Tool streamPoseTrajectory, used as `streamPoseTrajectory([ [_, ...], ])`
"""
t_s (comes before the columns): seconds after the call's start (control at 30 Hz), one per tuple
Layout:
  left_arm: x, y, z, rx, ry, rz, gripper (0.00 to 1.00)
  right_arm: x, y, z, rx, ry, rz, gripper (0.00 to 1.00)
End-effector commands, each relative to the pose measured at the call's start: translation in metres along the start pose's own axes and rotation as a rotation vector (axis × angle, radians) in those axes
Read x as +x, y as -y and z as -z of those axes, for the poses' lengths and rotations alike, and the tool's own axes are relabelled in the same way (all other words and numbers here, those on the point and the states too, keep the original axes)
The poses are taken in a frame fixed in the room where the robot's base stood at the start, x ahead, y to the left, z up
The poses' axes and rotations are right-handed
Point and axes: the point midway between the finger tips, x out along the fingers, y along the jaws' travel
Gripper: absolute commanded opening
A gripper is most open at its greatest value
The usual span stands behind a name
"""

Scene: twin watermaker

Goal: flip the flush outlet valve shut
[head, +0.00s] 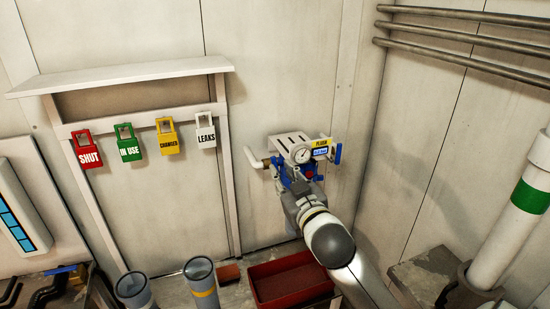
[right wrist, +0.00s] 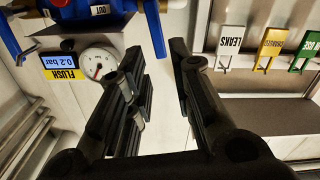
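The flush unit is on the back wall in the head view, with a round gauge (head: 301,155) and a yellow FLUSH label (head: 320,143). The right wrist view shows it upside down, with the gauge (right wrist: 97,63) and a blue valve body (right wrist: 85,8) by an OUT tag (right wrist: 100,10). A blue lever (right wrist: 153,28) points down in that view, lined up with the gap between my right gripper's fingers (right wrist: 155,62). The fingers are open, with nothing between them that I can see. Contact with the lever cannot be told. My left gripper is not in view.
Another blue handle (head: 338,153) is at the unit's right. A white pipe (head: 254,163) sticks out at its left. Red, green, yellow and white tags (head: 206,139) hang from a shelf frame at left. A red tray (head: 290,282) lies below. Pipes line the right wall.

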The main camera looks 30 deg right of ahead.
Motion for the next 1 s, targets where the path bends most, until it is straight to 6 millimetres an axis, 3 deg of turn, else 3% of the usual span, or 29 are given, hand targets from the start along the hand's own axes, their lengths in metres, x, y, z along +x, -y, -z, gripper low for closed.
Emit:
streamPoseTrajectory([
  [0.2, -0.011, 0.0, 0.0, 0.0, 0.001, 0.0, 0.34, 0.036, 0.0, 0.002, 0.0, 0.0, 0.0, 0.21],
  [0.43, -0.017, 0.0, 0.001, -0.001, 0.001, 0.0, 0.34, 0.062, 0.0, 0.001, 0.0, 0.001, 0.001, 0.21],
  [0.93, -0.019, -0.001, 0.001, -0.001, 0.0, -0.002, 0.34, 0.073, 0.001, -0.001, 0.0, 0.001, 0.001, 0.21],
  [1.0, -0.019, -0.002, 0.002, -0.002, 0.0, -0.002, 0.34, 0.073, 0.001, -0.001, 0.0, 0.001, 0.001, 0.12],
])
